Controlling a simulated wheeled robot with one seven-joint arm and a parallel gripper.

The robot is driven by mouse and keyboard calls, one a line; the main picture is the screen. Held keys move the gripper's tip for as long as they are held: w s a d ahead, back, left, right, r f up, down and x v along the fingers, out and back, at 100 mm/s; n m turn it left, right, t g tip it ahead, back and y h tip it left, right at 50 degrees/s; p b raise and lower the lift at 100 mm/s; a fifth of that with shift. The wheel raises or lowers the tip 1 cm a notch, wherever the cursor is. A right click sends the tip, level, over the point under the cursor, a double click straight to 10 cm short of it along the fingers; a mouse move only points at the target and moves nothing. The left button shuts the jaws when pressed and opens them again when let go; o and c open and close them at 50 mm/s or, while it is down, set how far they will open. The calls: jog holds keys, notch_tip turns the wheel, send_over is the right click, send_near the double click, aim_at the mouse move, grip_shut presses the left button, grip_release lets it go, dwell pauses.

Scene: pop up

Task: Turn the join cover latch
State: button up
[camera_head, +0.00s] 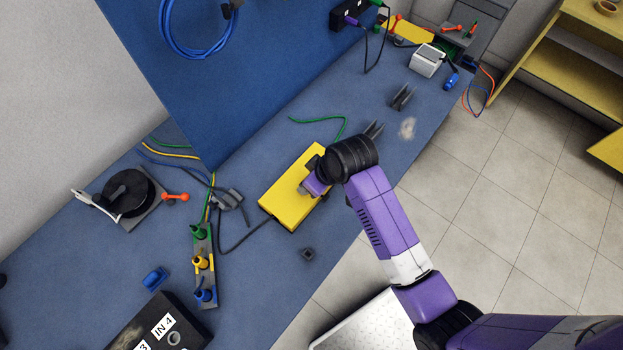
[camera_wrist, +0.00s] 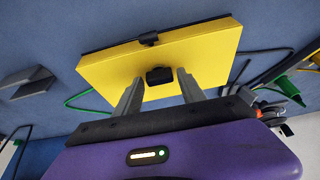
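A yellow box (camera_head: 283,207) lies on the blue bench in the head view, and it also fills the middle of the wrist view (camera_wrist: 205,57). In the wrist view a small black latch-like block (camera_wrist: 160,75) is at the box's near edge, and a black clip (camera_wrist: 149,39) is at its far edge. My gripper (camera_wrist: 160,78) is open, with a grey finger on either side of the black block in the picture. I cannot tell whether the fingers touch it. In the head view my gripper (camera_head: 305,188) is over the box's right part, and my wrist hides some of it.
A strip with green, yellow and blue plugs (camera_head: 203,265) stands left of the box. Grey upright plates (camera_head: 402,97) stand beyond my wrist. A green cable (camera_head: 335,118) lies behind the box. A blue panel (camera_head: 235,75) rises at the back.

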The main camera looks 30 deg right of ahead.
jog(key=shift+o, duration=0.5)
jog(key=a+v, duration=0.1)
jog(key=v, duration=0.6)
jog(key=shift+d+r+b, duration=0.35)
jog(key=shift+d+r, duration=0.05)
jog(key=shift+d, duration=0.15)
jog(key=shift+s, duration=0.15)
